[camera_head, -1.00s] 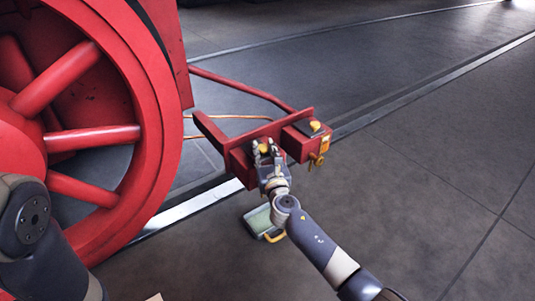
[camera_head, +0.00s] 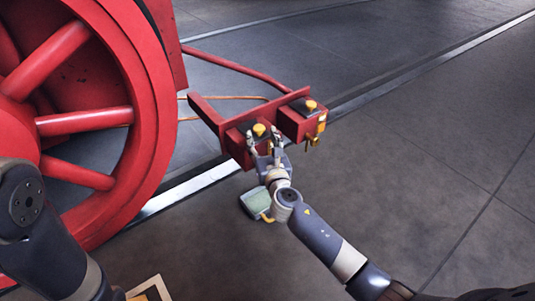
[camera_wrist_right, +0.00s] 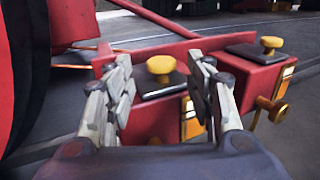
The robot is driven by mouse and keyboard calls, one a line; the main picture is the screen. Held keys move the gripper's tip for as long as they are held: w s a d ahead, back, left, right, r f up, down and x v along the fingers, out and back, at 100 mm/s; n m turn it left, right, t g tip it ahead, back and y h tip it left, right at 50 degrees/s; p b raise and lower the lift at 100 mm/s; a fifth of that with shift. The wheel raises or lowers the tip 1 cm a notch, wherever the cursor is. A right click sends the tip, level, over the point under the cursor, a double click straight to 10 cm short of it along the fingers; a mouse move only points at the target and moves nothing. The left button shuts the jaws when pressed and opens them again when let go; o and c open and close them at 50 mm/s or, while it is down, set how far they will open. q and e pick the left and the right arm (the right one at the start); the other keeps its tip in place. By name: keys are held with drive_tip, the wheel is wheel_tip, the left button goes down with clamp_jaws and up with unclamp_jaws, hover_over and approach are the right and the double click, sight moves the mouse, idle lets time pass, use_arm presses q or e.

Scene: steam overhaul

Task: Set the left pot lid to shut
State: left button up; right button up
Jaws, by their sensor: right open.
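The left pot is a red box on the red bracket. Its dark left lid (camera_wrist_right: 152,85) carries a yellow knob (camera_head: 259,129), also seen in the wrist view (camera_wrist_right: 161,67). This lid appears to lie nearly flat on the box; I cannot tell whether it is fully seated. My right gripper (camera_head: 265,143) is open, its fingers spread at either side in front of the knob. In the wrist view, the open fingers (camera_wrist_right: 164,98) show a gap around the knob and hold nothing. My left arm shows at the left edge, but its gripper is out of view.
The right pot (camera_head: 298,122) stands beside it, with a dark flat lid, a yellow knob (camera_head: 310,105) and brass fittings (camera_wrist_right: 275,105). A large red wheel (camera_head: 90,121) stands left. Open floor lies to the right.

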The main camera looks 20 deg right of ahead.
drive_tip(key=s, duration=0.7)
drive_tip(key=shift+s+a, duration=0.2)
drive_tip(key=shift+s, duration=0.05)
